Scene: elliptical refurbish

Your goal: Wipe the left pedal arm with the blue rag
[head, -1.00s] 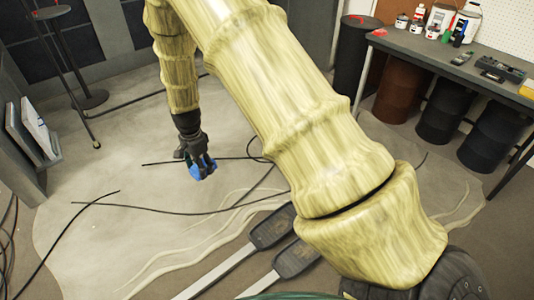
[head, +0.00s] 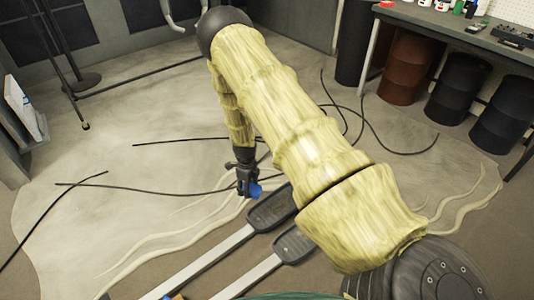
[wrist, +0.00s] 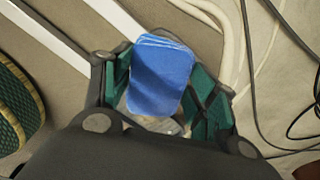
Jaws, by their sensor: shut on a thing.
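My gripper (head: 247,185) is shut on the blue rag (head: 255,190), which also shows folded between the green-padded fingers in the wrist view (wrist: 160,75). The left pedal arm (head: 205,262) is a pale straight bar running from the bottom edge up to a dark left pedal (head: 272,209). My gripper is just left of this pedal's far end; I cannot tell whether the rag touches it.
The right pedal (head: 293,245) and its pale arm (head: 250,278) lie alongside. Black cables (head: 150,190) and pale raised strands (head: 180,238) cross the floor. Dark and rusty barrels (head: 407,68) stand under a workbench (head: 450,25). Floor at left is mostly open.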

